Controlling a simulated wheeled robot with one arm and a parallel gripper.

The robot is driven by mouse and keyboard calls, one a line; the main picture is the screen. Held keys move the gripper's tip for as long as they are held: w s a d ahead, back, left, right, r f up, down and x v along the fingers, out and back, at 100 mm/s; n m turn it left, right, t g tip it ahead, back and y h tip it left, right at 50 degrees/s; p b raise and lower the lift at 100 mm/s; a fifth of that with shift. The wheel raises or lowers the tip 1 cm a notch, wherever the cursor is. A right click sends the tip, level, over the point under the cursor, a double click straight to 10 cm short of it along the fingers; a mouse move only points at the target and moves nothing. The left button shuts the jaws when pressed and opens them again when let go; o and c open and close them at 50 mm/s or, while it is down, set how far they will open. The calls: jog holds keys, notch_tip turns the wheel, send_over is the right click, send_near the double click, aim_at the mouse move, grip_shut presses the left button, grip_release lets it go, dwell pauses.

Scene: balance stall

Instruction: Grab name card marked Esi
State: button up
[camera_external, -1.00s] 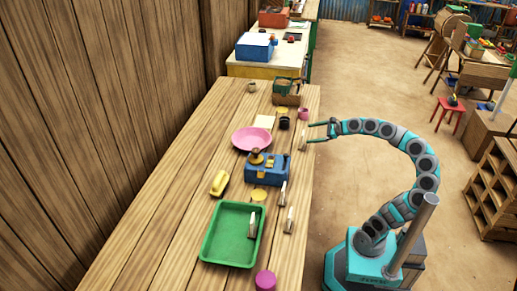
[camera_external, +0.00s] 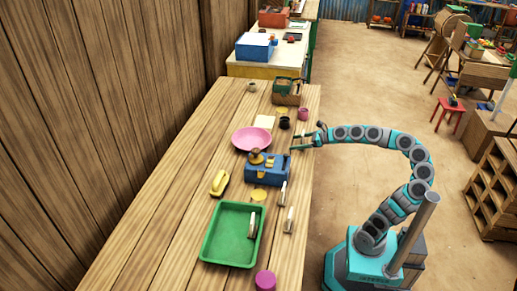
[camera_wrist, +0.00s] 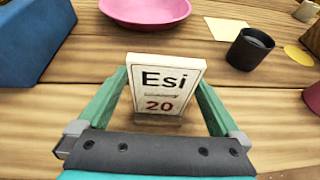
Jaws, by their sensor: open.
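The name card marked Esi (camera_wrist: 164,86) stands upright on the wooden table in the wrist view, white with "Esi" in black and "20" in red. My gripper (camera_wrist: 163,88) is open, with its green fingers on either side of the card. A gap at each side is too small to judge, so I cannot tell whether the fingers touch it. In the external view my gripper (camera_external: 302,142) is at the table's right edge, and the card is hard to make out between the fingers.
A pink plate (camera_wrist: 152,10), a dark cup (camera_wrist: 250,48) and a blue box (camera_wrist: 32,40) are beyond the card. Two more cards (camera_external: 282,194) stand along the table's right edge, and another stands in the green tray (camera_external: 212,250). Bare wood surrounds the Esi card.

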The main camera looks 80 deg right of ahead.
jog(key=shift+w+f, duration=0.1)
jog(key=shift+w, duration=0.15)
jog(key=shift+c, duration=0.2)
jog(key=c, duration=1.4)
